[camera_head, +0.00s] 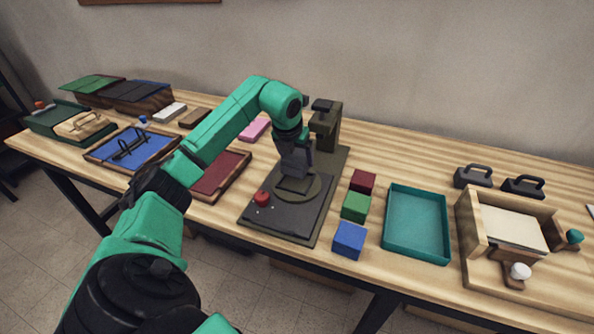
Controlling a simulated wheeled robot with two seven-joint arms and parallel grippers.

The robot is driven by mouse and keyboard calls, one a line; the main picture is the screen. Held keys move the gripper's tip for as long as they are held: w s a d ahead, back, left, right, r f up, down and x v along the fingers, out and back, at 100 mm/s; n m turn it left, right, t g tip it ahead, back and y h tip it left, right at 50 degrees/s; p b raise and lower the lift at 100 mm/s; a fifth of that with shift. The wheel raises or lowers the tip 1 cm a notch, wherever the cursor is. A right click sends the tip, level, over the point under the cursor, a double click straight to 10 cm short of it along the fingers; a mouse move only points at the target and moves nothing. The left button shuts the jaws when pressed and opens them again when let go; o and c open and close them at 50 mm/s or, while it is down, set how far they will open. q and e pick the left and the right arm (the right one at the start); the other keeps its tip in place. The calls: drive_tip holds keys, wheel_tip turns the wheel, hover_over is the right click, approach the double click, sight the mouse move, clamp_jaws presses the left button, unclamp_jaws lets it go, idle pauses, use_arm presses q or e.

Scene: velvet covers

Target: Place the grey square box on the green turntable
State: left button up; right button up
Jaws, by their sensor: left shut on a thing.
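My left gripper (295,167) points down over the dark machine base in the middle of the table. It is shut on a small grey square box (293,184), mostly covered by the fingers. The box is right over the olive-green round turntable (314,190), low and close to its surface. I cannot tell whether the box touches the turntable or hangs just above it. My right gripper is not in view.
An olive post (325,130) stands right behind the gripper, and a red button (262,198) sits at front left. Red (362,181), green (355,206) and blue (349,239) blocks stand to the right, beside a teal tray (417,250). Trays and boards fill the left.

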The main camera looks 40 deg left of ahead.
sight(296, 168)
use_arm(q)
wheel_tip(296, 168, down, 4)
drive_tip(key=shift+s+f, duration=0.1)
drive_tip(key=shift+s, duration=0.05)
drive_tip(key=shift+f, duration=0.15)
use_arm(e)
drive_tip(key=shift+w+r, duration=0.25)
drive_tip(key=shift+w, duration=0.4)
use_arm(q)
drive_tip(key=o, duration=1.2)
drive_tip(key=shift+o, duration=0.2)
use_arm(e)
drive_tip(key=shift+s, duration=0.1)
use_arm(q)
drive_tip(key=shift+r, duration=0.25)
drive_tip(key=v, duration=1.1)
drive_tip(key=shift+r+b, duration=0.25)
drive_tip(key=shift+b, duration=0.1)
use_arm(e)
drive_tip(key=shift+s+a+f, duration=0.1)
drive_tip(key=shift+f, duration=0.4)
use_arm(q)
drive_tip(key=shift+s+d, duration=0.15)
